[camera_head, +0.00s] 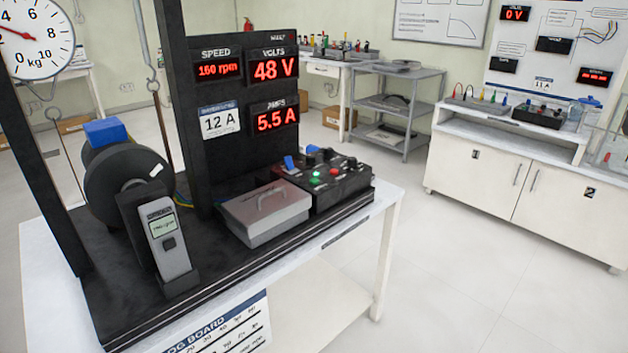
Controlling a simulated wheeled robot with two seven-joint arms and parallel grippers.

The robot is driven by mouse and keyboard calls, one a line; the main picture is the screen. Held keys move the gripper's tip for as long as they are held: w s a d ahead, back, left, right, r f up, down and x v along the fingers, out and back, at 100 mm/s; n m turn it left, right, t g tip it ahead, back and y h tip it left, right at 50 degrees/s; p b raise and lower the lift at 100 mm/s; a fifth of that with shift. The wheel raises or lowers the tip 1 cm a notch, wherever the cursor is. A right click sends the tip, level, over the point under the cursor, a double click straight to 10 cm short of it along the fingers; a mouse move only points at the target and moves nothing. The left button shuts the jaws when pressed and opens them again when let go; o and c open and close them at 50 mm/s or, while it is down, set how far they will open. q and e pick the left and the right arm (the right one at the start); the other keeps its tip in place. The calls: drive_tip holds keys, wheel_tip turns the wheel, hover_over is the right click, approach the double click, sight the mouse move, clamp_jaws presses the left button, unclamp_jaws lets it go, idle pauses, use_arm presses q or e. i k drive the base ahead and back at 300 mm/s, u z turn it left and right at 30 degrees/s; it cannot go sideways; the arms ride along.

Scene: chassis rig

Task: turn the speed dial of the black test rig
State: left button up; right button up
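The black test rig (185,262) stands on a white table, left of centre. Its control box (340,190) sits at the rig's right end, with several small black knobs, a green button (316,176), a red button (334,171) and a blue part on top. I cannot tell which knob is the speed dial. The speed display (218,68) reads about 160 rpm, the volts display (273,69) 48 V and the amps display (276,119) 5.5 A. Neither of my grippers is in view.
A grey lidded box (264,210) sits left of the control box. A handheld meter (168,240) stands before a dark wheel (128,185), under a hanging scale (35,38). A grey shelf cart (395,105) and a white cabinet (500,170) stand behind. Floor right of the table is clear.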

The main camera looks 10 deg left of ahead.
sight(351, 161)
drive_tip(key=z, duration=0.7)
drive_tip(key=i, duration=1.05)
drive_tip(key=z, duration=0.25)
